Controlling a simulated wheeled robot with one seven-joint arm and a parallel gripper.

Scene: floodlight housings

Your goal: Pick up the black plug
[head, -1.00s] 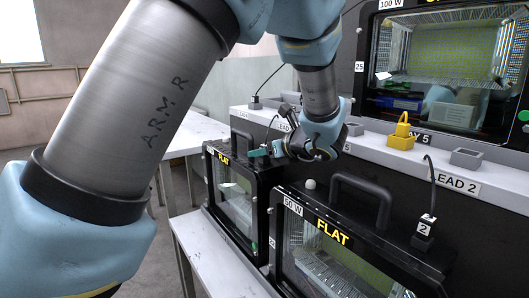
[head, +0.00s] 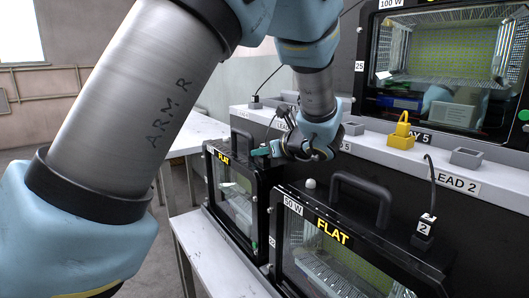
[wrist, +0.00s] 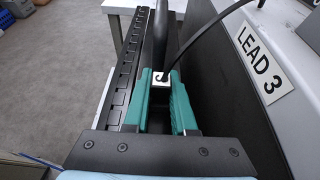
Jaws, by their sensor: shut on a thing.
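The black plug (wrist: 160,80) sits between the green fingers of my gripper (wrist: 163,98) in the wrist view. Its top carries a white label with a dark mark, and a black cable rises from it to the upper right. The fingers are shut on its two sides. In the head view my gripper (head: 262,152) is over the back flat floodlight housing (head: 232,190), beside its handle. There the plug is mostly hidden by the fingers and hand. I cannot tell whether its lower end is clear of the housing.
Another black plug, marked 2 (head: 424,228), stands on the front flat housing (head: 345,255). A yellow plug (head: 401,138) and grey sockets (head: 466,158) line the white ledge. A black handle (head: 360,195) rises nearby. A white table (head: 215,265) lies below.

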